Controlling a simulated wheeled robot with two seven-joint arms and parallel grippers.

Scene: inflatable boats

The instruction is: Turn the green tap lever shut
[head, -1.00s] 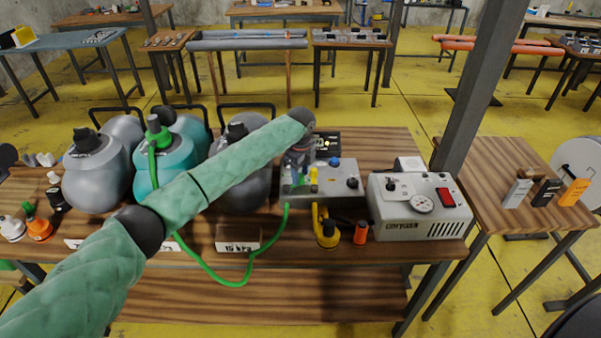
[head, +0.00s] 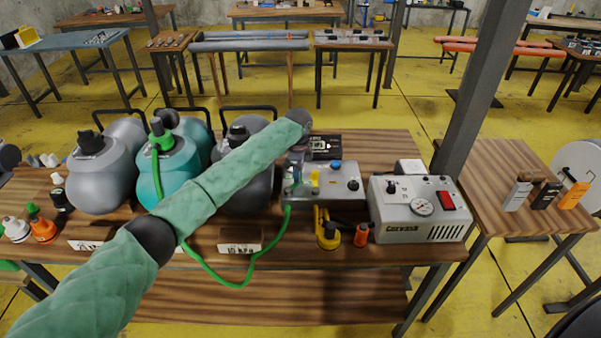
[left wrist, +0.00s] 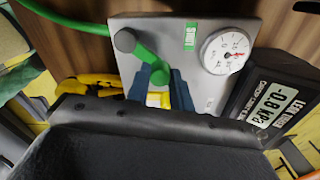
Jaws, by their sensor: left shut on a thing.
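The grey tap box (head: 335,183) stands on the bench in the head view, with yellow and blue taps on top. In the left wrist view the green tap lever (left wrist: 145,53) runs slantwise from a dark round knob down between the blue fingers of my left gripper (left wrist: 160,88). The gripper is shut on the lever. A "SHUT" label (left wrist: 190,37) sits on the box to the right of the lever. In the head view my left gripper (head: 294,174) is over the box's left end and hides much of the green tap. My right gripper is not in view.
A green hose (head: 235,284) loops from the box to the teal bag (head: 167,170). A dial gauge (left wrist: 226,50) and a leak tester reading -0.8 kPa (left wrist: 268,101) are close by. The Corvax unit (head: 418,211) stands to the right. A steel post (head: 478,90) rises behind it.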

